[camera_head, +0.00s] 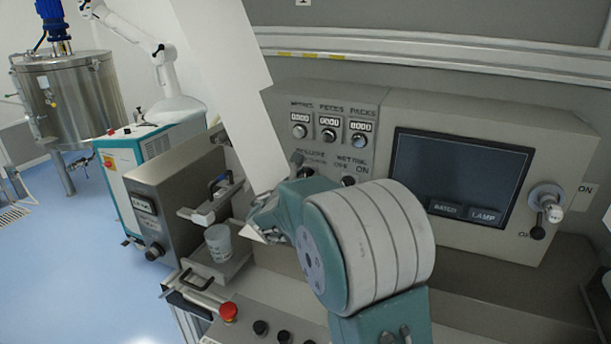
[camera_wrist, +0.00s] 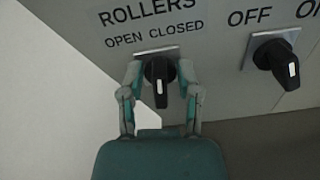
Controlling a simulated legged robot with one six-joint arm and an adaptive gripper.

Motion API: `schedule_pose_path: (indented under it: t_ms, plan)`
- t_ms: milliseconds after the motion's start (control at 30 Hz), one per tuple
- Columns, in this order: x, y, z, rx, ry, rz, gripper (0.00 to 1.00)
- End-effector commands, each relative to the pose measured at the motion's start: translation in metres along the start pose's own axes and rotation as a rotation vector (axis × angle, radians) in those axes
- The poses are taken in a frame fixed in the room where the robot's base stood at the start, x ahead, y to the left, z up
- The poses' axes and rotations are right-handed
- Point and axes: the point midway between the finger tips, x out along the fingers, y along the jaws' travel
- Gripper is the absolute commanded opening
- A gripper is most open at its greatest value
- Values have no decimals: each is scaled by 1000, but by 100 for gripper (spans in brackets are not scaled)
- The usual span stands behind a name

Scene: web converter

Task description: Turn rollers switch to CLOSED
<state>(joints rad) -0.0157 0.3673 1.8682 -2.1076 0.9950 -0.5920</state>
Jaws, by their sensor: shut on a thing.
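The rollers switch (camera_wrist: 159,80) is a black knob with a white mark on a grey plate, under the labels ROLLERS, OPEN and CLOSED. In the wrist view its handle stands nearly straight up and down, with the white mark on the lower part. My gripper (camera_wrist: 160,85) is shut on this knob, one finger on each side. In the head view the switch area (camera_head: 297,158) is on the lower left of the control panel, and my wrist hides much of my gripper there.
A second black knob (camera_wrist: 275,63) marked OFF and ON sits close on the right. A dark screen (camera_head: 455,180) and a handle (camera_head: 548,205) are farther right. A red button (camera_head: 228,311) is on the lower console.

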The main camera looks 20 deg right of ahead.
Motion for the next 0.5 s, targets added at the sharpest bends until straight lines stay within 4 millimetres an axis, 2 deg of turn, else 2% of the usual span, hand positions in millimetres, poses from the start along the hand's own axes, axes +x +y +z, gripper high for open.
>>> schedule_pose_path:
  t_ms: [200, 500]
  plan:
    - [-1, -1, -4, 171, 10, 2, 0]
    - [-1, -2, -5, 327, 11, 1, 0]
